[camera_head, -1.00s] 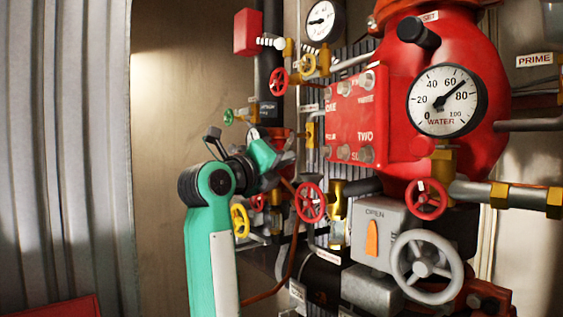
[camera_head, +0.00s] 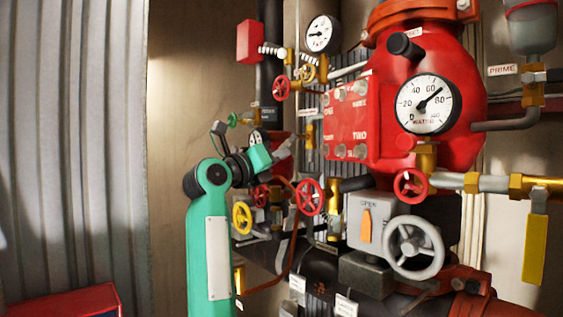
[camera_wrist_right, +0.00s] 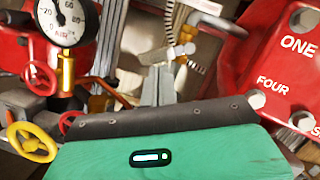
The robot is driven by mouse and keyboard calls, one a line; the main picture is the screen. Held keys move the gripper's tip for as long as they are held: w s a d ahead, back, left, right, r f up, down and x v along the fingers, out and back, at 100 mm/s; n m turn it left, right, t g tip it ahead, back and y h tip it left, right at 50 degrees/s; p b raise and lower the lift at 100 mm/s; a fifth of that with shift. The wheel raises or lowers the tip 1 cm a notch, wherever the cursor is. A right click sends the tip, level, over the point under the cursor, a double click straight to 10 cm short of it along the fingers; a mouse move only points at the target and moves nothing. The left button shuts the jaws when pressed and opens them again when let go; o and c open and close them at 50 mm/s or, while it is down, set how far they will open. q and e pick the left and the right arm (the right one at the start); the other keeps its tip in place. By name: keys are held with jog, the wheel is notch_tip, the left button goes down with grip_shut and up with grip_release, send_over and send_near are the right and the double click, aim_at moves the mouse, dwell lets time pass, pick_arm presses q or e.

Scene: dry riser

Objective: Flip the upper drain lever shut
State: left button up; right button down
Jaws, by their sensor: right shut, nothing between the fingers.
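My right gripper (camera_head: 291,145) is shut and empty, in front of the pipework left of the red ONE–TWO plate. A small yellow lever (camera_head: 310,130) hangs upright just right of its fingertips; I cannot tell whether they touch. In the right wrist view the grey fingers (camera_wrist_right: 159,86) point at a pale metal valve fitting (camera_wrist_right: 178,52) beyond their tips. Other yellow levers show at the far right (camera_head: 535,250), hanging down, and at the lower left (camera_head: 239,279). No readable label marks which one is the upper drain lever. My left gripper is out of view.
The red plate (camera_head: 345,130), red handwheels (camera_head: 311,197), a yellow handwheel (camera_head: 242,218) and a grey handwheel (camera_head: 414,247) crowd around my right arm. A gauge (camera_wrist_right: 66,20) stands left of the fingers. The bare wall (camera_head: 190,90) leaves room at left.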

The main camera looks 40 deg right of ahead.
jog(key=m, duration=0.2)
jog(key=w+r+m+g, duration=0.1)
jog(key=m, duration=0.1)
jog(key=w+m, duration=0.1)
jog(key=shift+d+r+m+g+h+b, duration=0.1)
jog(key=shift+r+m+g+h+b, duration=0.1)
jog(key=shift+m+g+h+b, duration=0.15)
jog(key=shift+r, duration=0.1)
dwell(0.5)
jog(key=s+a+f+b, duration=0.1)
jog(key=a+f+b, duration=0.5)
jog(key=a, duration=0.3)
jog(key=shift+a+f, duration=0.25)
jog(key=shift+a, duration=0.05)
